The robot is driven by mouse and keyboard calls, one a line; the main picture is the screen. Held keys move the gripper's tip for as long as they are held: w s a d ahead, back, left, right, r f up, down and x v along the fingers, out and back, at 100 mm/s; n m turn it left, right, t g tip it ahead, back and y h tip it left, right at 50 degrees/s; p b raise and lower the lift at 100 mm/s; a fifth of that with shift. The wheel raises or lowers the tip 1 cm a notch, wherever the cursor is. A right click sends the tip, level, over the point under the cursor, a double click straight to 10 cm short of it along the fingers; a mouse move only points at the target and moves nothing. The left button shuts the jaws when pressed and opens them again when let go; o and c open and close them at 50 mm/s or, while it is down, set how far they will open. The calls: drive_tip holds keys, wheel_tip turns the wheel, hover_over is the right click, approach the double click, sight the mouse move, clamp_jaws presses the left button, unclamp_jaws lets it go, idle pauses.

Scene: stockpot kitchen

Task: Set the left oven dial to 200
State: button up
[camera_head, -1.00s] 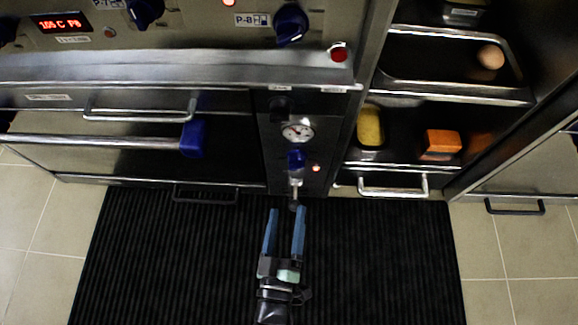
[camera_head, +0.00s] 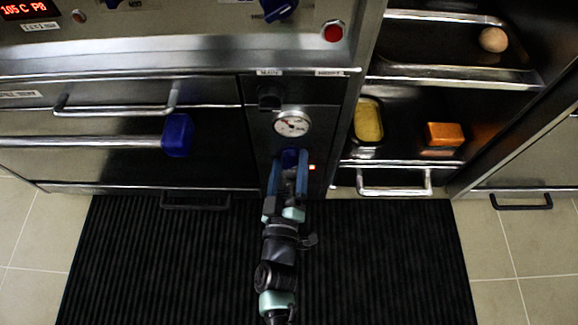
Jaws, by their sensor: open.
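My gripper (camera_head: 289,172) is open, in front of the narrow panel below the oven controls. Above this knob is a round white gauge (camera_head: 291,123), and a dark knob (camera_head: 270,98) sits higher up. A blue dial (camera_head: 281,9) on the upper control panel is cut by the top edge. Which of these is the left oven dial, and any 200 mark, I cannot make out.
A red display (camera_head: 25,9) seems to read 105 C. A blue block (camera_head: 177,135) sits at the end of the oven handle bar (camera_head: 80,141). Shelves at right hold a yellow item (camera_head: 368,121) and an orange block (camera_head: 444,134). A black ribbed mat (camera_head: 390,260) covers the floor.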

drive_tip(key=shift+c, duration=0.2)
clamp_jaws()
idle(0.3)
